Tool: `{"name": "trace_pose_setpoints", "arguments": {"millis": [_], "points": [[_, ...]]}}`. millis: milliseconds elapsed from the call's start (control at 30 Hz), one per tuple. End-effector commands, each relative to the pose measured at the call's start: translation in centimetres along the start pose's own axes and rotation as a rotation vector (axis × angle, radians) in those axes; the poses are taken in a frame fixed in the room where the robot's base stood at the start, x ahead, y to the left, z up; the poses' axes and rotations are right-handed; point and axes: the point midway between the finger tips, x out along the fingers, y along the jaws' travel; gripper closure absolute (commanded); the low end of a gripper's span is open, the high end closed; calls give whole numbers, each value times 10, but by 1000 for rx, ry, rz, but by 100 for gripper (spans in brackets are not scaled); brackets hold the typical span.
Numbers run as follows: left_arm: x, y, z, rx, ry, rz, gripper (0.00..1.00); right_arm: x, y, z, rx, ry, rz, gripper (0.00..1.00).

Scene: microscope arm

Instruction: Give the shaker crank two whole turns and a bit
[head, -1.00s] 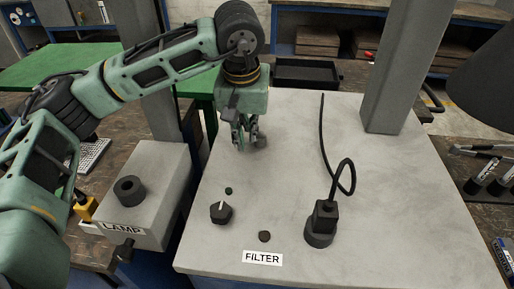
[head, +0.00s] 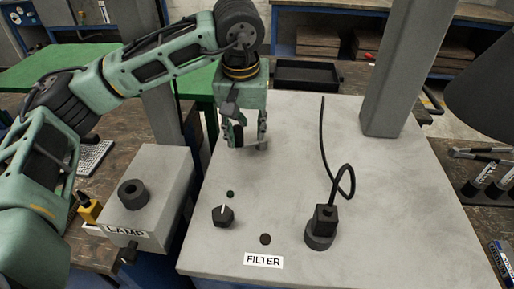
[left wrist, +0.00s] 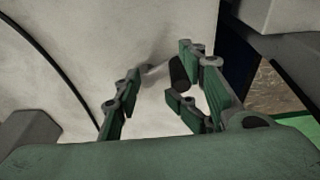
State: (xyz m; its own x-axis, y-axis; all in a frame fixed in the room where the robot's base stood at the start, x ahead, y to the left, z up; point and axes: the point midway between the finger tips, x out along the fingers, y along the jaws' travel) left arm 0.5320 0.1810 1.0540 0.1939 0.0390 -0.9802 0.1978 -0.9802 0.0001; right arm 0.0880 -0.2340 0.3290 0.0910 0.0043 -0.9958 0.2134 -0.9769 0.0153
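My left gripper (head: 246,138) points down at the far left part of the pale bench top in the head view. In the left wrist view, its fingers (left wrist: 158,88) are spread apart. The shaker crank shows there as a dark round grip (left wrist: 178,72) with a light metal arm (left wrist: 154,76). The grip is beside the right-hand fingers, and the left-hand finger stands clear of it. Whether any finger touches it, I cannot tell. In the head view, the crank is mostly hidden behind the fingers. My right gripper is not in view.
A black knob (head: 222,216) and a FILTER label (head: 263,260) are nearer the front. A black socket with a looped cable (head: 320,228) stands to their right. The LAMP box (head: 150,196) is at left, a grey column (head: 402,70) at back right. The middle of the top is clear.

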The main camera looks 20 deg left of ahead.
Motion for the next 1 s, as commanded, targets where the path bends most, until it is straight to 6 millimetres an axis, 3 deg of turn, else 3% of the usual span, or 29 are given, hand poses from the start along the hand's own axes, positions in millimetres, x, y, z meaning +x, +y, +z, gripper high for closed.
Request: {"name": "trace_pose_setpoints", "arguments": {"millis": [500,1000], "points": [[-54,1,-11,1,1,1,62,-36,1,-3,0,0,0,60],[-55,1,-11,1,0,1,62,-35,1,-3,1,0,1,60]]}}
